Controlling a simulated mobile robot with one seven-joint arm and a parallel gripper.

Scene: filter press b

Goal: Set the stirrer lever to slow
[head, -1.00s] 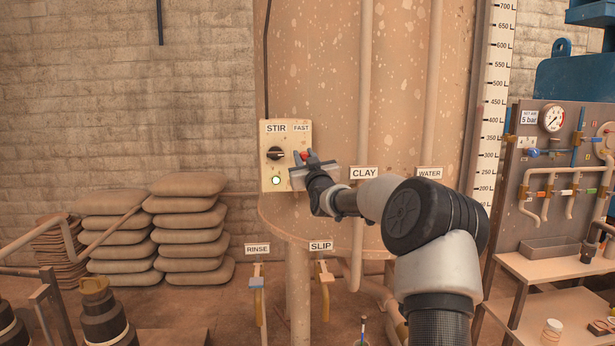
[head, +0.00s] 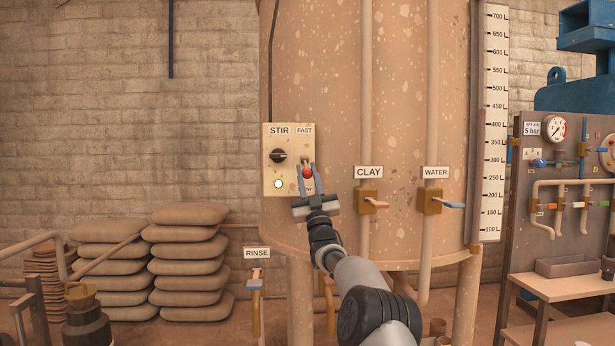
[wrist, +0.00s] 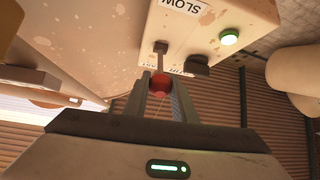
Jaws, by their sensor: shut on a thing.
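The stirrer lever's red knob (head: 307,173) is on the right side of the cream STIR panel (head: 270,182), well below the FAST label (head: 304,130). My gripper (head: 306,168) reaches it from below, with one finger on each side of the knob, and is shut on it. In the wrist view the red knob (wrist: 160,82) sits between the fingertips, with its stem (wrist: 160,48) running to the panel. The SLOW label (wrist: 186,5) shows upside down at the top there. In the head view my gripper mostly hides the lower label.
A black rotary knob (head: 278,156) and a lit green lamp (head: 278,184) are left of the lever. CLAY (head: 368,200) and WATER (head: 432,202) valves are to the right on the tank (head: 340,100). Stacked sacks (head: 187,260) lie at lower left.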

